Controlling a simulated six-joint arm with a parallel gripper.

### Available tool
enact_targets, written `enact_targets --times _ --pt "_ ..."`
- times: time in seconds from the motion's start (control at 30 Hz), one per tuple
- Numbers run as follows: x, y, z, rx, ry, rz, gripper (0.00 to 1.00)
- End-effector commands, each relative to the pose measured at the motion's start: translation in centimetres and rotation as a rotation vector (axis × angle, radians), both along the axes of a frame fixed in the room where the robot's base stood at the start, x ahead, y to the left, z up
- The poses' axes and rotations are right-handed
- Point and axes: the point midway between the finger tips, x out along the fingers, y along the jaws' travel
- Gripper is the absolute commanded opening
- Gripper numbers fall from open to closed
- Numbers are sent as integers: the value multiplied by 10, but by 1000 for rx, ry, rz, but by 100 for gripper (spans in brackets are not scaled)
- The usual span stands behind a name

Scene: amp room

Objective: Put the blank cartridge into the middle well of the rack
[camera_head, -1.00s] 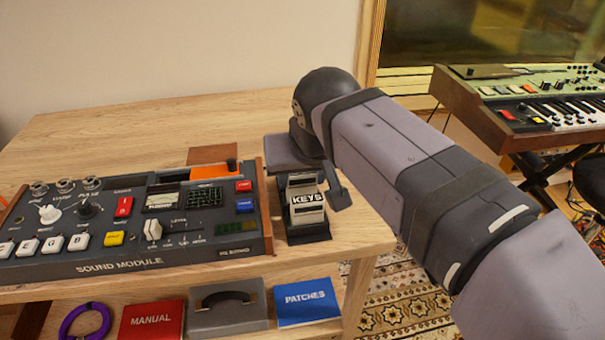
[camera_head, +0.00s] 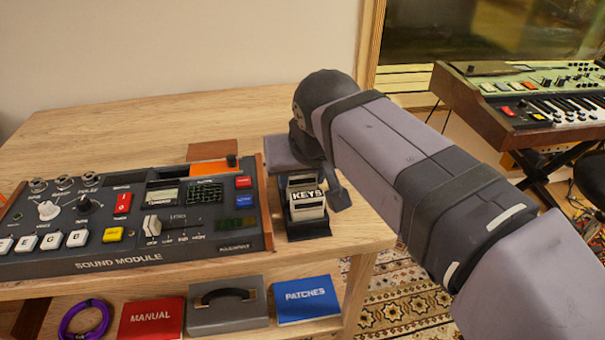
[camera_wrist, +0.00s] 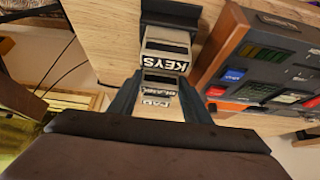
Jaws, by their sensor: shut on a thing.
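The rack (camera_head: 308,234) is a dark stand at the right front of the table, right of the sound module. A pale cartridge labelled KEYS (camera_head: 307,201) stands in its front well and also shows in the wrist view (camera_wrist: 166,62). Behind it in the wrist view are the blank cartridge (camera_wrist: 160,87), labelled BLANK, and a cartridge labelled PAD (camera_wrist: 156,103). My gripper (camera_head: 311,181) is low over the rack behind KEYS, its fingers on both sides, shut on the blank cartridge. The blank lies between KEYS and PAD, at the middle well. Its lower part is hidden, so its depth is unclear.
The sound module (camera_head: 118,262) stands close left of the rack, with an orange piece (camera_head: 208,168) at its back. A shelf below holds a red manual (camera_head: 152,318), a grey case (camera_head: 228,308) and a blue patches book (camera_head: 305,296). The table behind is mostly clear.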

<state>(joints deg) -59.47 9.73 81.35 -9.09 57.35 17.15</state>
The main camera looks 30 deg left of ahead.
Motion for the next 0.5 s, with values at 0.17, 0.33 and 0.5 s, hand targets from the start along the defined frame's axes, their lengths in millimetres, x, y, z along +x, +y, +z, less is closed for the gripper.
enact_targets --times 0.17,0.33,0.5 --pt "0 0 -2 0 0 0 21" --pt "0 0 -2 0 0 0 21" --pt "0 0 -2 1 -1 0 56"
